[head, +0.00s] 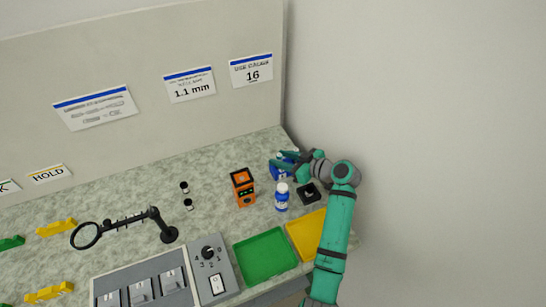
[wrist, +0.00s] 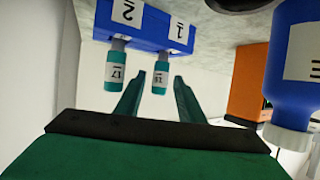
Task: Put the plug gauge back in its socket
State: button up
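In the wrist view, which is upside down, a blue gauge block (wrist: 150,27) carries labels that look like 1 and 2. Two teal plug gauges with white labels stand out from it on grey stems. One gauge (wrist: 115,72), seemingly marked 17, is outside my fingers on the left. The other gauge (wrist: 160,78), seemingly marked 16, shows between my fingertips. My gripper (wrist: 159,85) is open, with a gap visible on both sides of that gauge. In the head view the blue block (head: 283,166) is partly hidden by my gripper at the bench's back right.
A blue-and-white bottle (head: 282,198) and an orange device (head: 243,187) stand close to the block. A black item (head: 308,193) lies near my arm. Green (head: 265,256) and yellow (head: 303,235) trays are in front. A wall sign (head: 251,70) reads "USE GAUGE 16".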

jog(key=v, duration=0.7)
jog(key=shift+s+d, duration=0.15)
